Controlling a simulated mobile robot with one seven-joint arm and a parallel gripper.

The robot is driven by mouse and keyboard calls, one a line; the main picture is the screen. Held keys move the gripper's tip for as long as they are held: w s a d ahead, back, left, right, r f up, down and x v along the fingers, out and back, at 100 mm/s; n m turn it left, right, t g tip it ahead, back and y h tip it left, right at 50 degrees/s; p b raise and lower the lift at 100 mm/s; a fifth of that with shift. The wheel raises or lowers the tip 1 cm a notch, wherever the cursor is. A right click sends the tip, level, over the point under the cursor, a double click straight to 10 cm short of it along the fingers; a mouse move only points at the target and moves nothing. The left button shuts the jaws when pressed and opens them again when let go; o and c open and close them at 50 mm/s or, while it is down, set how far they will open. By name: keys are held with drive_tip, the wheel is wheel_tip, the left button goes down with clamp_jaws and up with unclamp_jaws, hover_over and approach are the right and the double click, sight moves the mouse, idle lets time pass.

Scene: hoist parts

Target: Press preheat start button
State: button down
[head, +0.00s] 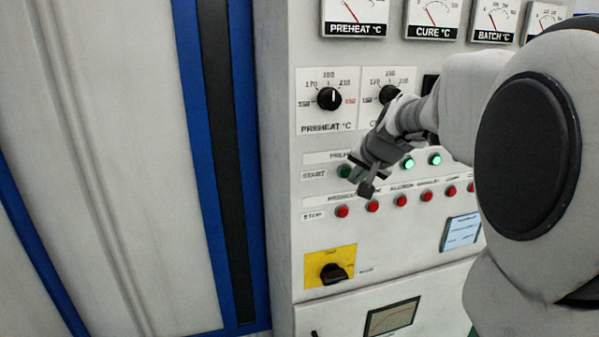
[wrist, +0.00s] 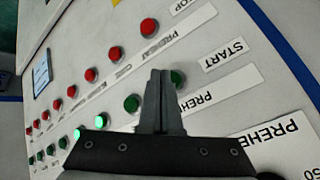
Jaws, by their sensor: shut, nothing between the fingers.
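The preheat start button (head: 344,171) is the unlit green button beside the START label, at the left end of the green row in the head view. In the wrist view the preheat start button (wrist: 179,77) shows just right of my fingers, partly hidden by them. My gripper (head: 366,189) is in front of the panel, right of and slightly below that button in the head view. In the wrist view my gripper (wrist: 159,75) has its fingers closed together and empty. I cannot tell whether the fingertips touch the panel.
Red stop buttons (head: 341,211) run in a row below the green ones. Two green buttons (head: 408,163) farther right are lit. Above is the preheat dial (head: 329,98); below is a black rotary switch (head: 334,273) on a yellow plate.

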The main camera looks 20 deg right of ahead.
idle(0.6)
drive_tip(key=shift+w, duration=0.45)
drive_tip(key=shift+w, duration=0.45)
idle(0.5)
drive_tip(key=shift+s, duration=0.1)
drive_tip(key=shift+s+b, duration=0.35)
drive_tip(key=shift+s, duration=0.45)
drive_tip(key=s+b, duration=0.2)
drive_tip(key=s, duration=0.3)
drive_tip(key=shift+d, duration=0.1)
